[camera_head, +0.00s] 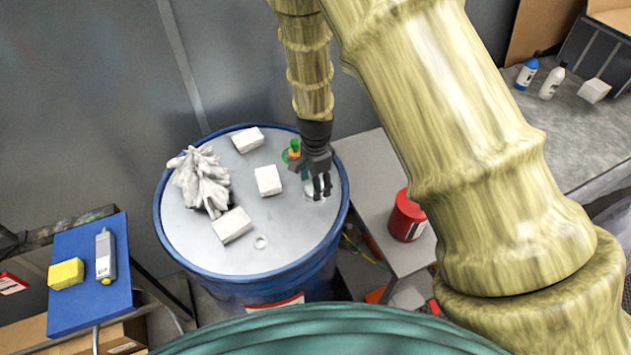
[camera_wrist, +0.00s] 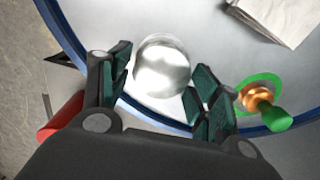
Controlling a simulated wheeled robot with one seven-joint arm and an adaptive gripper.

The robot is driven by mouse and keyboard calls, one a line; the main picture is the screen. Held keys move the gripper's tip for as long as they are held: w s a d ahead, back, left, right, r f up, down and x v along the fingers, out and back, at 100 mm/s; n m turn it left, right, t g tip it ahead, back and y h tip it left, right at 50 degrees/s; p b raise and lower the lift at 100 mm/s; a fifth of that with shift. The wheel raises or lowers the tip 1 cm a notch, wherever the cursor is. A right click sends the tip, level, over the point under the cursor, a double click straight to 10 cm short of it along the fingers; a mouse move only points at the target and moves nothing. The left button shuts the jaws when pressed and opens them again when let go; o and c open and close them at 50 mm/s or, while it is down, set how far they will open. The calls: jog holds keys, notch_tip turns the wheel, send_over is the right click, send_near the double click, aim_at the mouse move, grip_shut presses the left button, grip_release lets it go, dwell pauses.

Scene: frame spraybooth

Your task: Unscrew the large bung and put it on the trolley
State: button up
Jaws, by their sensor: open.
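The large bung (camera_wrist: 162,66) is a shiny silver round cap on the lid of a blue drum (camera_head: 240,262), near the lid's right edge. In the head view it (camera_head: 311,191) is partly hidden by my fingers. My gripper (camera_head: 321,190) is pointing down over it. In the wrist view my gripper (camera_wrist: 160,88) is open, with one finger on each side of the bung; I cannot tell whether they touch it. A grey-topped stand (camera_head: 365,160), which may be the trolley, is right of the drum.
A green and brass fitting (camera_head: 292,151) stands on the lid close to my gripper. Several white blocks, a crumpled white cloth (camera_head: 202,180) and a small ring (camera_head: 260,241) lie on the lid. A red can (camera_head: 406,216) is on the grey stand. A blue surface (camera_head: 85,290) is at left.

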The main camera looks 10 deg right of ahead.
jog(key=m, duration=0.5)
jog(key=shift+s+a, duration=0.1)
jog(key=m, duration=0.4)
jog(key=shift+m, duration=0.4)
jog(key=c, duration=0.6)
jog(key=n, duration=0.2)
jog(key=shift+n, duration=0.4)
jog(key=shift+c, duration=0.2)
jog(key=shift+r, duration=0.15)
